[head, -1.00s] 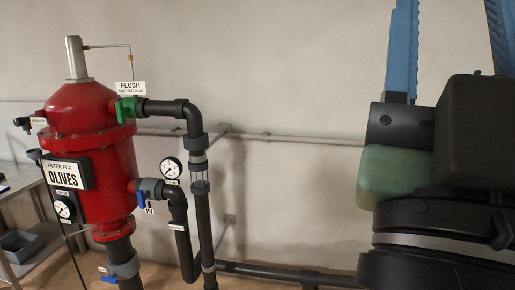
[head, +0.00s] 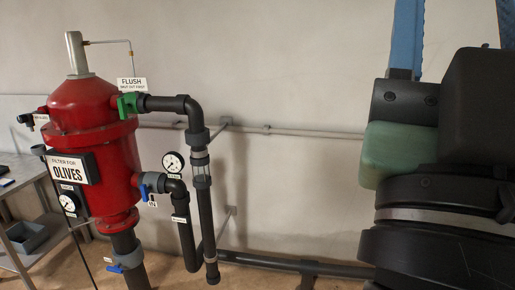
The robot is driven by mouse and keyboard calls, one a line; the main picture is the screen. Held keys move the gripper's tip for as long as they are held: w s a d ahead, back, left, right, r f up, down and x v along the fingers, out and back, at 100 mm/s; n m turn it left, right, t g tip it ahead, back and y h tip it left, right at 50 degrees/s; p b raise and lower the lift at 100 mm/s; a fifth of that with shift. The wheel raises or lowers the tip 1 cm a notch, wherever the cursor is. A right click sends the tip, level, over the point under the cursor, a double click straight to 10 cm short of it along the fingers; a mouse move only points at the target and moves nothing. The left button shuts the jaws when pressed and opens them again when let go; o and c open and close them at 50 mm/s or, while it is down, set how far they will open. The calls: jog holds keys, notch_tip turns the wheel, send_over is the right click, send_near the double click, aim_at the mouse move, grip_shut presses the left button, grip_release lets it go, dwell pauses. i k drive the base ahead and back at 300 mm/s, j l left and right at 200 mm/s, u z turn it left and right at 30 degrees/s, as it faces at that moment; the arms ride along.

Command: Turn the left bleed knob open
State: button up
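At the left stands a red filter tank (head: 88,112) with a sign reading "FILTER FOR OLIVES". A small dark fitting (head: 27,119) with a white label sits on its upper left side. The label is too small to read, and I cannot tell whether this fitting is the left bleed knob or how it is turned. My own black arm parts, with a pale green block, fill the right of the view, well apart from the tank. The fingertips of my gripper do not show.
A green valve (head: 129,104) under the "FLUSH" sign (head: 132,84) leads into a dark pipe (head: 193,120). A gauge (head: 173,162) and a blue handle (head: 144,191) are below. A grey table (head: 20,172) stands far left.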

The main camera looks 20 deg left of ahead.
aim_at(21, 118)
jog(key=i+u, duration=0.15)
jog(key=u, duration=1.85)
